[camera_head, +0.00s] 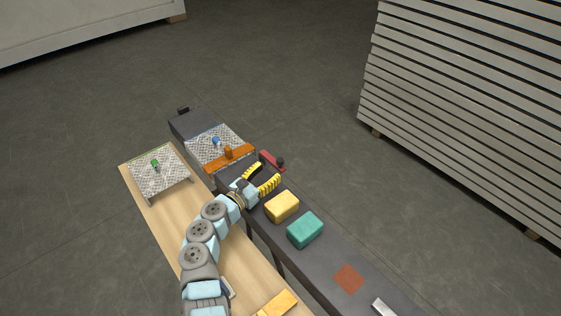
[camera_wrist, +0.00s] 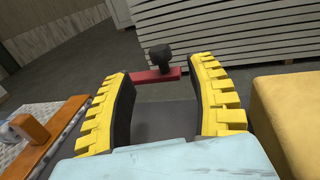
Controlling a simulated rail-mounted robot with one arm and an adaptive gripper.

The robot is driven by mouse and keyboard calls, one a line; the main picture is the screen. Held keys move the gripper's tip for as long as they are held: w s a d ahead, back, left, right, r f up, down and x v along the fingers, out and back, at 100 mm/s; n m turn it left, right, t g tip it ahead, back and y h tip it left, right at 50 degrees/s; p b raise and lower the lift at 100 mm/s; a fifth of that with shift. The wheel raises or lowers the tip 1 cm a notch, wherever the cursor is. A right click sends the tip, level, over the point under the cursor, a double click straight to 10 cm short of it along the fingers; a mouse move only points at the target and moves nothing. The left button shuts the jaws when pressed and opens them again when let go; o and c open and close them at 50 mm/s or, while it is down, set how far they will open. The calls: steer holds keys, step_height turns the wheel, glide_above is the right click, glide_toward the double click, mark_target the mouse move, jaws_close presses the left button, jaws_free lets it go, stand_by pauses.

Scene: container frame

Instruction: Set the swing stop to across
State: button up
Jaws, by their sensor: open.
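The swing stop appears to be a red bar (camera_head: 269,158) with a black knob (camera_head: 281,163). It lies roughly along the far right edge of the dark conveyor-like bench. In the wrist view the red bar (camera_wrist: 150,76) lies crosswise, its black knob (camera_wrist: 160,57) standing up near its right end. My gripper (camera_head: 267,173), with yellow ribbed fingers, is open and empty over the bench. The bar and knob show ahead between the fingertips in the wrist view (camera_wrist: 160,80). I see no clear contact with them.
An orange bar (camera_head: 229,158) crosses the bench just left of my gripper, beside a mesh plate with a blue piece (camera_head: 216,141). Yellow (camera_head: 282,207) and teal (camera_head: 304,230) blocks stand close on the right. The floor beyond the bench is clear.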

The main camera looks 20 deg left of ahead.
mark_target(277, 164)
steer(key=shift+b+x, duration=0.35)
steer(key=shift+x, duration=2.9)
jaws_close()
